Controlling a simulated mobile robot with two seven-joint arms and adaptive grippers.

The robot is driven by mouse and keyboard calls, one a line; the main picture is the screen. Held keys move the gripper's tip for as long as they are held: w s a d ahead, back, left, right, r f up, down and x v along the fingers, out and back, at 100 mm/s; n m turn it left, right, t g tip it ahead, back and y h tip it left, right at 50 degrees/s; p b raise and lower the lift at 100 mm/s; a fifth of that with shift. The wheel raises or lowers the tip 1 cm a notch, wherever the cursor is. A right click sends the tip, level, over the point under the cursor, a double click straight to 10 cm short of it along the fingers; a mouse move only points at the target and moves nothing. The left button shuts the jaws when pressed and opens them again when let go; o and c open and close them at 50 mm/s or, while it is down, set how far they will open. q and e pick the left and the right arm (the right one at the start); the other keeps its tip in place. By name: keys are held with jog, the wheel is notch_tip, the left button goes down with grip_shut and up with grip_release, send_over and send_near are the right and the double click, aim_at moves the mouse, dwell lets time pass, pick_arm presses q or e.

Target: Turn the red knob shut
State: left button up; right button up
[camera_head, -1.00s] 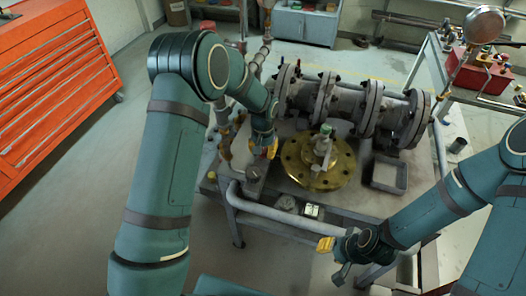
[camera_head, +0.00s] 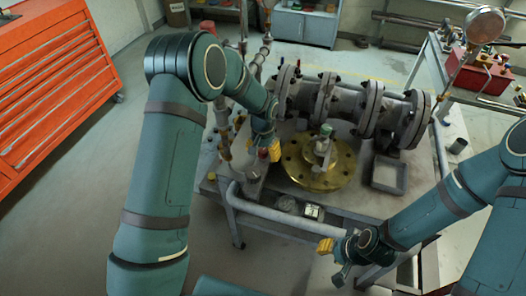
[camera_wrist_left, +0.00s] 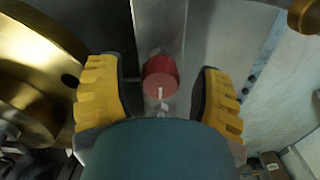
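The red knob (camera_wrist_left: 161,77) shows in the left wrist view as a small round red cap with a pale line on its face. It lies between the two yellow-padded fingers of my left gripper (camera_wrist_left: 160,98), with a gap on each side. The left gripper is open, and the dark wrist body covers the lower part of that view. In the head view the left gripper (camera_head: 266,150) is over the left part of the bench, beside the brass flange; I cannot make out the knob there. My right gripper (camera_head: 332,258) is off the bench's front edge, away from the knob; its opening is unclear.
A brass flange (camera_head: 340,178) with a valve stem lies right of the left gripper. Grey flanged pipework (camera_head: 345,101) runs behind it. A grey tray (camera_head: 388,181) sits at the right. A rail (camera_head: 290,217) runs along the bench front.

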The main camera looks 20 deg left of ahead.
aim_at(263, 150)
pick_arm(q)
jog(key=shift+r, duration=0.1)
notch_tip(263, 150, up, 12)
dwell(0.6)
dwell(0.4)
